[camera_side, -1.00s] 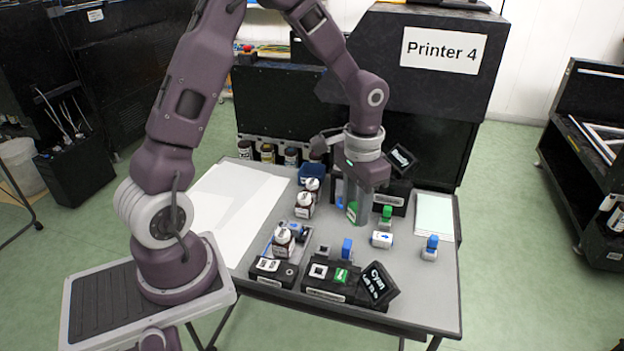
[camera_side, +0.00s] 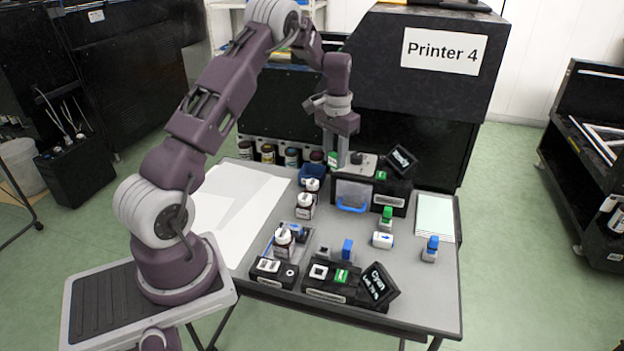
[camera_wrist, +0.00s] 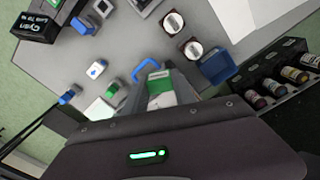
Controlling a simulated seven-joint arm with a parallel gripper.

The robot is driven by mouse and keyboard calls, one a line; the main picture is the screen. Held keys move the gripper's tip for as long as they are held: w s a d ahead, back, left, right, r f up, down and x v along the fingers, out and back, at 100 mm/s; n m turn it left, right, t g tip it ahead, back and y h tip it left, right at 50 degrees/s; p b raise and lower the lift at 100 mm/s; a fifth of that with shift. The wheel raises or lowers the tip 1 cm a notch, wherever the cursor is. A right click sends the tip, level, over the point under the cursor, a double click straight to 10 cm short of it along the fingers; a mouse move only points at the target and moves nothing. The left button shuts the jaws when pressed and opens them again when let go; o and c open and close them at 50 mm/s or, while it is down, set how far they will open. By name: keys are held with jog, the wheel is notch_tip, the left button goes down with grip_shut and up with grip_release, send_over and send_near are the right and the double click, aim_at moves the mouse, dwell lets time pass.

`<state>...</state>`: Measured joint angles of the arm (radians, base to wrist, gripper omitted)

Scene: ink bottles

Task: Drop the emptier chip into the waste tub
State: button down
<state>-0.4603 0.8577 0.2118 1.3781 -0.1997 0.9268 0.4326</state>
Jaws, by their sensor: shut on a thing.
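My gripper (camera_side: 337,152) is shut on a green-and-white chip (camera_side: 333,161), held above the back of the table. The chip also shows in the wrist view (camera_wrist: 160,88), between the fingers, with its green face and white label visible. I take the small blue open tub (camera_side: 311,178) at the back left of the table to be the waste tub. It also shows in the wrist view (camera_wrist: 217,67), to the right of the held chip. In the side view the gripper is above and right of the tub, not over it. I cannot read the fill levels.
A black unit with a blue handle (camera_side: 352,208) stands below the gripper. Other chips, green (camera_side: 386,216) and blue (camera_side: 431,246), stand at the right. Dark ink bottles line a rack (camera_side: 268,153) behind.

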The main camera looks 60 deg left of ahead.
jog(key=w+a+m, duration=0.1)
jog(key=a+m, duration=0.2)
jog(key=a, duration=1.1)
notch_tip(320, 180, down, 7)
jog(key=shift+w, duration=0.25)
jog(key=shift+d+r, duration=0.1)
jog(key=c, duration=0.9)
grip_release()
jog(key=shift+c, duration=0.2)
notch_tip(320, 180, up, 7)
jog(key=shift+r, duration=0.15)
